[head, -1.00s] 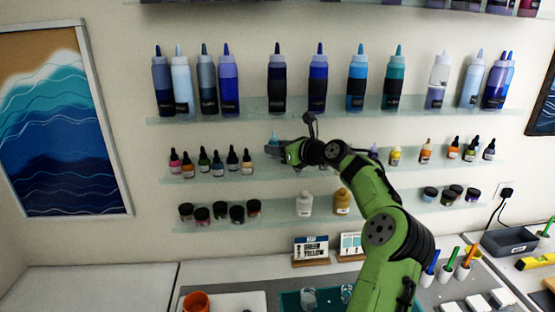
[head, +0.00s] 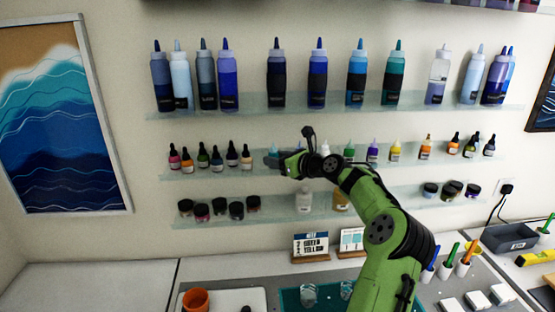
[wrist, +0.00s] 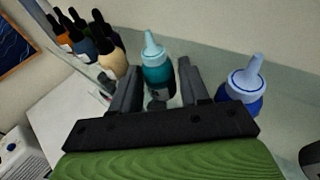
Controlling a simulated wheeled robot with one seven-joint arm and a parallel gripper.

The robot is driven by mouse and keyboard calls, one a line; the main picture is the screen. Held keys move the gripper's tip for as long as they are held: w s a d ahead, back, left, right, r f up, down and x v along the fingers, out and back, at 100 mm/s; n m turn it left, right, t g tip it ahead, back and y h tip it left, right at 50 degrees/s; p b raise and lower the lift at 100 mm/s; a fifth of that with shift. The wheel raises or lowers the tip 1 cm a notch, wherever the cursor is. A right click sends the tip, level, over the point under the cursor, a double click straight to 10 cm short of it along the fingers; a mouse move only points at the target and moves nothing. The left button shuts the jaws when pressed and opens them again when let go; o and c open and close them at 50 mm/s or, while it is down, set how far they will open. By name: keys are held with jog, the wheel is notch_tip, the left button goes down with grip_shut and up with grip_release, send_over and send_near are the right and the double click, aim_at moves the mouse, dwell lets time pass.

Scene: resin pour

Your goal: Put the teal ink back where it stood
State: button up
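The teal ink (wrist: 158,74), a small bottle with a light teal dropper cap, stands upright between the two fingers of my gripper (wrist: 160,72) in the wrist view. The fingers lie close along both its sides, and my gripper appears shut on it. In the head view my gripper (head: 272,160) is at the middle shelf (head: 212,171), right of a group of dark-capped bottles. Only the cap of the teal ink (head: 274,149) shows there, above the fingers. Whether its base touches the shelf is hidden.
A blue bottle (wrist: 244,84) stands close right of my gripper. Several dark-capped bottles (wrist: 108,58) stand to its left. Large bottles (head: 317,82) line the shelf above; jars (head: 236,211) and a white bottle (head: 304,200) stand on the shelf below.

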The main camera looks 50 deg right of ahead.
jog(key=shift+r, duration=0.2)
jog(key=b+v, duration=0.1)
jog(key=v, duration=1.1)
